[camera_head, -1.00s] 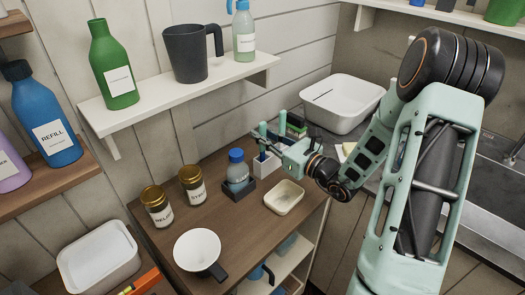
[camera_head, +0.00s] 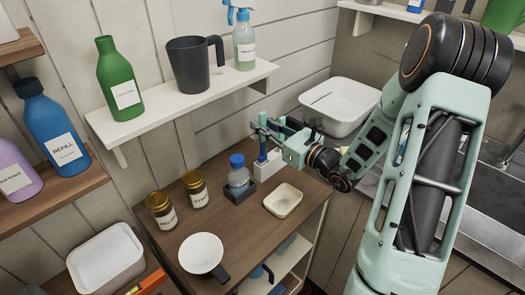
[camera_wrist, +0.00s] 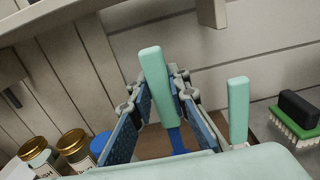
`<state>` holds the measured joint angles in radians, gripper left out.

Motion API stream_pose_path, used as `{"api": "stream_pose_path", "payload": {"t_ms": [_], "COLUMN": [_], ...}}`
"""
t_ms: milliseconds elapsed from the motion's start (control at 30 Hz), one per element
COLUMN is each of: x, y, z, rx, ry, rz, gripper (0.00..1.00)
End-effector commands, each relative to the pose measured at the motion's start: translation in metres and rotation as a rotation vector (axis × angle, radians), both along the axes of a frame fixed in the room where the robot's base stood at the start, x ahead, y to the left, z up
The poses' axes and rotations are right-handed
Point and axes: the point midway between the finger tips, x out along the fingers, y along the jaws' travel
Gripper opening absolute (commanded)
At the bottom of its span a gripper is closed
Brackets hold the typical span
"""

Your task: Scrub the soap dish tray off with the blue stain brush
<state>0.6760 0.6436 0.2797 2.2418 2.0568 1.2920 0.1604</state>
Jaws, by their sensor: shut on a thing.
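The blue stain brush, with a mint handle (camera_wrist: 157,85) and a blue lower part, stands roughly upright between my gripper's fingers. My gripper (camera_head: 266,128) is shut on its handle, and in the wrist view the fingers (camera_wrist: 155,97) flank it. In the head view the brush is over or in a white holder (camera_head: 268,167); I cannot tell whether its lower end is clear of it. The brush head is hidden. The cream soap dish tray (camera_head: 283,201) lies on the wooden counter, in front of the holder, with faint brownish marks inside.
A second mint handle (camera_wrist: 238,110) stands right of the held brush. A green and black scrub brush (camera_wrist: 297,118) is further right. A white basin (camera_head: 340,103) is behind.

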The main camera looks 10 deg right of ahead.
Motion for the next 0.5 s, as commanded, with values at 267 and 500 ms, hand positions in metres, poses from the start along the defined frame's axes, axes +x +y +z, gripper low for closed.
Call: {"api": "stream_pose_path", "payload": {"t_ms": [267,500], "x": [0.0,0.0], "y": [0.0,0.0], "z": [0.029,0.051], "rx": [-0.001,-0.001], "ry": [-0.001,-0.001], "rz": [0.0,0.0], "gripper": [0.0,0.0]}}
